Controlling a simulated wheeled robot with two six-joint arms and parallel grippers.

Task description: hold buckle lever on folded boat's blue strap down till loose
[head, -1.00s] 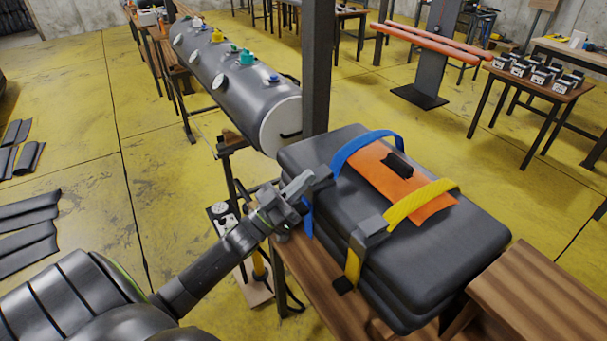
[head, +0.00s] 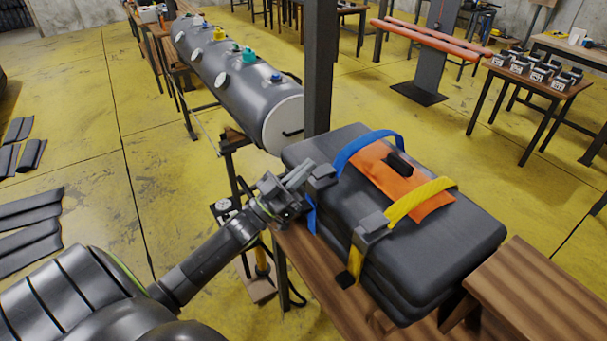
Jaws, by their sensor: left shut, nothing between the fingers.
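The folded boat (head: 440,250) is a dark grey stacked bundle on a wooden bench. A blue strap (head: 364,145) goes over its far left part, and its lower end (head: 312,218) hangs down the side. The blue strap's grey buckle (head: 322,177) sits at the boat's upper left edge. My left gripper (head: 301,174) is shut and empty, its fingertips right beside the buckle. I cannot tell whether they touch it, and the lever does not show apart from the buckle. My right gripper is not in view.
A yellow strap (head: 418,200) with its own grey buckle (head: 373,224) crosses the boat nearer me, over an orange patch (head: 375,180). A dark post (head: 319,70) stands just behind the boat. A grey cylinder (head: 240,90) lies beyond. A wooden bench (head: 535,295) is at right.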

